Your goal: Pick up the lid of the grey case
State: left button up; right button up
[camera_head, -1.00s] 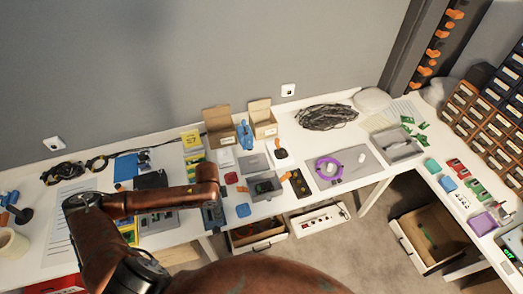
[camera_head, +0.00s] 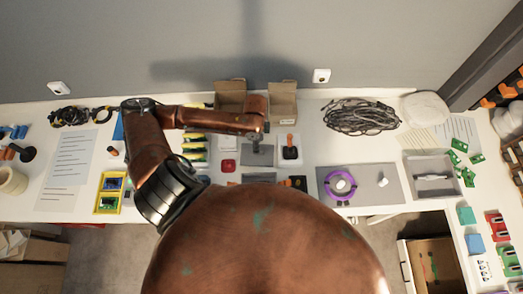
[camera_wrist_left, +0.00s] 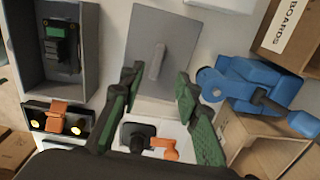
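The lid is a flat grey plate with a raised grip bar (camera_wrist_left: 157,48). It lies on the white table and also shows in the head view (camera_head: 258,156). My left gripper (camera_wrist_left: 157,80) is open and empty. Its green-padded fingers spread on either side of the lid's near part in the wrist view, with the grip bar ahead between them; I cannot tell the height gap. The grey case (camera_wrist_left: 88,72) stands open to the left of the lid in the wrist view, with a green board inside. In the head view my body partly hides the case. My right gripper is out of view.
A blue object (camera_wrist_left: 245,85) and an open cardboard box (camera_wrist_left: 270,145) are close to the right finger. A black item with an orange part (camera_wrist_left: 150,140) lies below, between the fingers. A purple ring (camera_head: 340,185) lies on a grey mat further right.

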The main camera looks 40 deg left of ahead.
pick_arm(q)
jog(key=shift+s+f, duration=0.15)
jog(key=shift+f, duration=0.6)
notch_tip(320, 180, down, 5)
jog(key=shift+d+r+b, duration=0.1)
jog(key=shift+d+b, duration=0.05)
jog(key=shift+b, duration=0.15)
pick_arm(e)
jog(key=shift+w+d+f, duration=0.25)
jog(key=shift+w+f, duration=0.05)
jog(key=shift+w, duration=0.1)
pick_arm(q)
jog(key=shift+c, duration=0.5)
jog(key=c, duration=0.6)
grip_shut()
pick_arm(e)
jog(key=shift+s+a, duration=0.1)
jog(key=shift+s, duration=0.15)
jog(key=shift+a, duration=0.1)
